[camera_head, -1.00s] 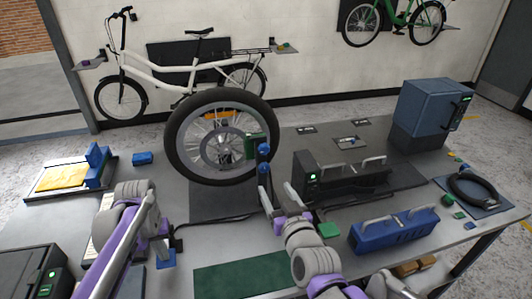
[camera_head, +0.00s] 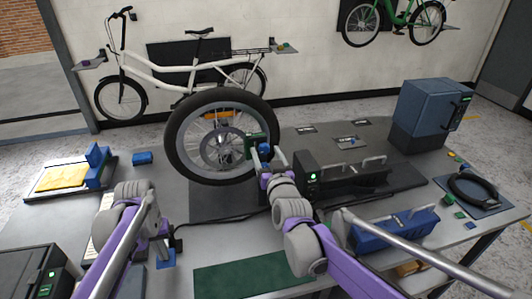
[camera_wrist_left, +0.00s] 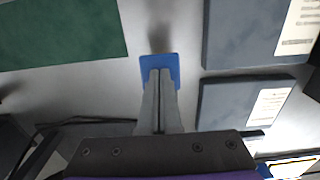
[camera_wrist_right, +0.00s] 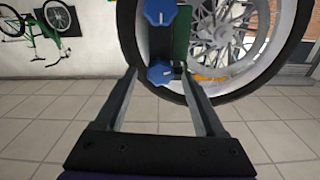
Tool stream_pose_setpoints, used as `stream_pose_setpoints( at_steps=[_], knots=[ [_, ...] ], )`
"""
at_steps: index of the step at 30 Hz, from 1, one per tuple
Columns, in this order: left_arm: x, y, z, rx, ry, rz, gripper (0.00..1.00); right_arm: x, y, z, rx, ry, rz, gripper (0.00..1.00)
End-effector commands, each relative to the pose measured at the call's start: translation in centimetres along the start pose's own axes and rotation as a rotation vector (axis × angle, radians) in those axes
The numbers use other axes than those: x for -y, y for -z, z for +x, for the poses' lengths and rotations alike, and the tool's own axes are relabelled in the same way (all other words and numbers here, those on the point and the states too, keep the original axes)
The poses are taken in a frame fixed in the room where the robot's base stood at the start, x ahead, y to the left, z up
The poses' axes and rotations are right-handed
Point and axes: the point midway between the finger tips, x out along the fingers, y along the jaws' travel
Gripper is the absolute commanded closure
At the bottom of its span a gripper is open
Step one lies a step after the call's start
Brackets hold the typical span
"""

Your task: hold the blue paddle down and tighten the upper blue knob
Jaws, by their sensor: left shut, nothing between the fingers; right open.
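The blue paddle (camera_head: 166,260) lies low at the front of the bench. My left gripper (camera_head: 174,242) is shut and empty, its fingertips over the paddle (camera_wrist_left: 171,60) in the left wrist view; whether they press on it I cannot tell. A bicycle wheel (camera_head: 178,120) stands upright with a green block (camera_head: 249,143) at its side. The right wrist view, seemingly upside down, shows two blue knobs. My right gripper (camera_wrist_right: 159,74) is open, with its fingertips on both sides of one, seemingly the upper knob (camera_wrist_right: 160,74). The other knob (camera_wrist_right: 160,12) is beyond them.
A dark fixture with grey handles (camera_head: 350,170) stands right of the wheel. A blue toolbox (camera_head: 385,234) and a green mat (camera_head: 245,275) lie in front. A black box (camera_head: 30,270) is at front left and a blue cabinet (camera_head: 432,108) at back right.

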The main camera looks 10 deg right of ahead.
Motion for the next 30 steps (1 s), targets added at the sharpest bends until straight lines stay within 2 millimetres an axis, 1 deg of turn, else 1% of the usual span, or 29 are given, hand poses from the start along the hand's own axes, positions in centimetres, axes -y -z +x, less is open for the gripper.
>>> stream_pose_setpoints(
  at_steps=[4,11,14,18,23,24,30],
  knots=[
    [0.00,0.04,0.03,-0.001,0.000,0.000,1.00,-0.02,-0.03,0.64,0.000,0.000,-0.001,0.29],
    [0.00,0.04,0.03,-0.001,0.000,0.000,1.00,-0.02,-0.04,0.66,0.000,0.000,-0.001,0.29],
    [0.00,0.04,0.03,-0.001,0.000,0.000,1.00,-0.01,-0.03,0.65,0.000,0.000,-0.001,0.45],
    [0.00,0.04,0.03,-0.001,0.000,0.000,1.00,-0.01,-0.04,0.64,0.000,0.000,-0.001,0.70],
    [0.00,0.03,0.03,-0.001,0.000,0.000,1.00,-0.02,-0.03,0.63,0.000,0.000,-0.001,0.99],
    [0.01,0.03,0.03,-0.001,0.000,0.000,1.00,-0.02,-0.03,0.63,0.000,0.000,-0.001,1.00],
    [0.01,0.04,0.03,-0.001,0.000,0.000,1.00,-0.02,-0.04,0.62,0.000,0.000,0.005,1.00]
  ],
)
